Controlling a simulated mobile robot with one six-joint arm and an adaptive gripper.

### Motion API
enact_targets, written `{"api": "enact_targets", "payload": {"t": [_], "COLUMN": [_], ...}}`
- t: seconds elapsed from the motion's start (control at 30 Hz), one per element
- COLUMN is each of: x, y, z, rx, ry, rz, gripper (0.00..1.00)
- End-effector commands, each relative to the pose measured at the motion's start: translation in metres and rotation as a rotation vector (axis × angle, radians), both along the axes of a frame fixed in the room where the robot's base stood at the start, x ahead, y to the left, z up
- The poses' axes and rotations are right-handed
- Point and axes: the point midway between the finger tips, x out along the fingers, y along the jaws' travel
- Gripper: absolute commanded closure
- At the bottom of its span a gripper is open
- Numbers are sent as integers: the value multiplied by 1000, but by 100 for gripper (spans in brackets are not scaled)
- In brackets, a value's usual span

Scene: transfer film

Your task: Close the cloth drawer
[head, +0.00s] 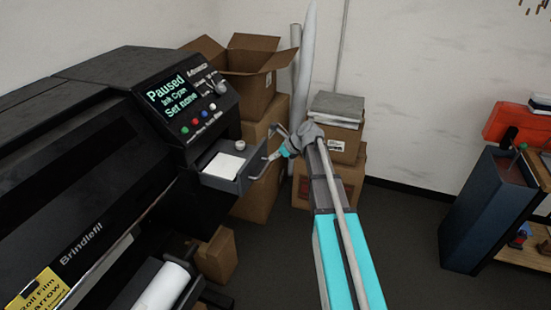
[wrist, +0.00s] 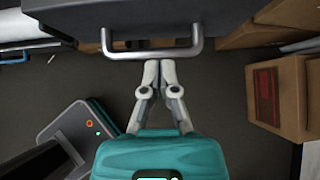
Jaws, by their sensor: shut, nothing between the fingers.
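The cloth drawer (head: 215,180) juts out of the black printer's end below its control panel, open, with a white folded cloth (head: 225,165) in it. The drawer's front (wrist: 230,12) fills the top of the wrist view, with its metal bar handle (wrist: 150,54) across it. The handle (head: 263,168) also shows in the head view. My gripper (wrist: 160,63) is shut and empty, its fingertips right by the handle bar; I cannot tell whether they touch it. In the head view my gripper (head: 279,153) is just right of the drawer front.
The printer (head: 80,160) shows "Paused" on its screen (head: 173,92). Cardboard boxes (head: 257,60) are stacked behind the drawer, and more boxes (head: 345,145) stand behind my arm. A dark cabinet (head: 485,210) stands at right. The floor (head: 400,230) between is clear.

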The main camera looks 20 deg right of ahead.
Motion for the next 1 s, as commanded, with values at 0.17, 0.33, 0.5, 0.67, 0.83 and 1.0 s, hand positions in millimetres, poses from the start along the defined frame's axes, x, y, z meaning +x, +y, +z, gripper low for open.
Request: {"api": "enact_targets", "payload": {"t": [0.17, 0.33, 0.5, 0.67, 0.83, 1.0], "x": [9, 17, 23, 27, 29, 29], "y": [12, 22, 31, 36, 39, 39], "z": [-18, -31, -42, -47, -49, -49], "rx": [-1, 0, 0, -1, -1, -1], "ry": [-1, -1, -1, -1, -1, -1], "rz": [1, 1, 1, 0, -1, -1], "gripper": [100, 100, 100, 100, 100, 100]}}
